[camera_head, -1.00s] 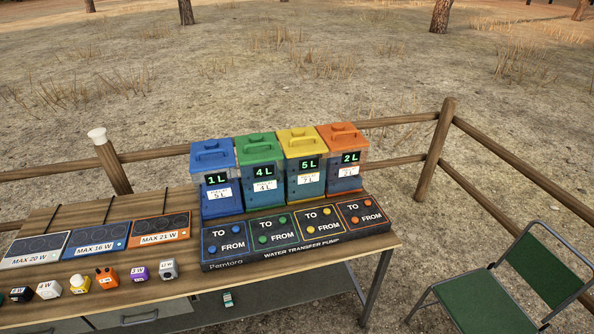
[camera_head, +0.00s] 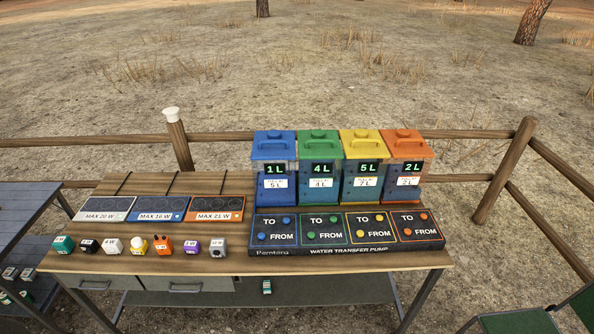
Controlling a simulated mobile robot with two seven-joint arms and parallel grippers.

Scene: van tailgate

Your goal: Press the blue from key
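The water transfer pump panel (camera_head: 346,250) lies at the front right of the wooden table. Its blue section is leftmost, with a blue TO key (camera_head: 286,221) at the upper right and a blue FROM key (camera_head: 262,236) at the lower left. Behind the panel stand a blue tank (camera_head: 274,198) reading 1 L, a green tank (camera_head: 319,196) reading 4 L, a yellow tank (camera_head: 362,194) reading 5 L and an orange tank (camera_head: 404,193) reading 2 L. Neither of my grippers is in view.
Left of the panel are three plates marked MAX 20 W (camera_head: 103,208), MAX 16 W (camera_head: 157,208) and MAX 21 W (camera_head: 216,208). Several small coloured blocks (camera_head: 163,245) line the table's front edge. A wooden fence (camera_head: 473,133) runs behind; a green chair (camera_head: 517,322) is at the lower right.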

